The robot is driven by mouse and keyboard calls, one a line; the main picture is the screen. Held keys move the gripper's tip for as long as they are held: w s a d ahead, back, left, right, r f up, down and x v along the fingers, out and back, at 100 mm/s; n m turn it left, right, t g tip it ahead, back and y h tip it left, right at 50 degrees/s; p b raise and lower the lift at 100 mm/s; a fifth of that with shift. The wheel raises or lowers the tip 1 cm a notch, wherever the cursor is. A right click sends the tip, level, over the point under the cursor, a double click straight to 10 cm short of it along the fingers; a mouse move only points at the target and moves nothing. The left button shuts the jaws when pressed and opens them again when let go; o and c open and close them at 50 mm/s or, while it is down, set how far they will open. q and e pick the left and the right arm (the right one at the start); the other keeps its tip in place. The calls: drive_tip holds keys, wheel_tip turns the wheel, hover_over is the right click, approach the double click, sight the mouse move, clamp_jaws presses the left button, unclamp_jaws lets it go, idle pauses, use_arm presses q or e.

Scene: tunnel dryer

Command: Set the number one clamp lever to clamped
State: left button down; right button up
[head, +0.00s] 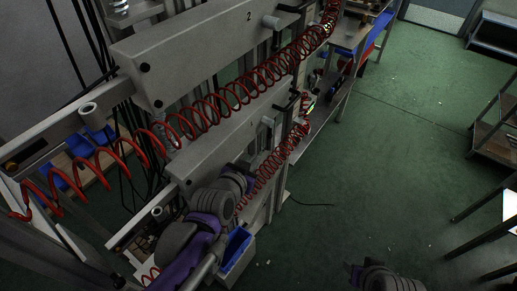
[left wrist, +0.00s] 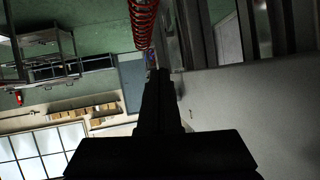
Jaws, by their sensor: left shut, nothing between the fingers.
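The grey housing marked 1 (head: 230,130) runs diagonally through the middle of the head view. A short pale cylinder (head: 267,122) sticks out near its far end, with a dark handle-like part (head: 287,106) beside it. I cannot tell for certain which part is the number one clamp lever or how it is set. My left arm reaches up to the near, lower side of this housing; its links largely hide the gripper in the head view. In the left wrist view my left gripper (left wrist: 160,76) is shut and empty, beside a pale grey surface. My right gripper is not in view.
A similar housing marked 2 (head: 215,45) lies above and behind. Red coiled hoses (head: 275,70) run along both housings, and one hangs near my left fingers. A blue bin (head: 236,246) sits below my left arm. Green floor (head: 390,150) is open to the right, with tables beyond.

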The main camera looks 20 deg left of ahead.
use_arm(q)
drive_tip(key=shift+s+a+f+p, duration=0.1)
drive_tip(key=shift+s+a+p, duration=0.15)
drive_tip(key=shift+s, duration=1.1)
drive_tip(key=shift+s+a+f+p, duration=0.1)
drive_tip(key=shift+s+a+p, duration=0.1)
drive_tip(key=shift+s, duration=1.15)
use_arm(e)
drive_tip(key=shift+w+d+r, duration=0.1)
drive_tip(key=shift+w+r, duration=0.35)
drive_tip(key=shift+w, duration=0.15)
use_arm(q)
drive_tip(key=shift+r, duration=0.1)
drive_tip(key=s+a+f+n+g+y+p, duration=0.1)
drive_tip(key=s+a+f+n+g+p, duration=0.1)
drive_tip(key=s+g, duration=0.5)
drive_tip(key=s+a+f+p, duration=0.1)
drive_tip(key=s, duration=0.3)
drive_tip(key=shift+n+y, duration=0.3)
drive_tip(key=shift+y, duration=0.1)
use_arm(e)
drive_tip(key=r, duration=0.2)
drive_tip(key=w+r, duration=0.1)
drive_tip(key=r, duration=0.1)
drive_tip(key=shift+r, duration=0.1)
use_arm(q)
drive_tip(key=shift+s, duration=0.1)
drive_tip(key=shift+d, duration=0.1)
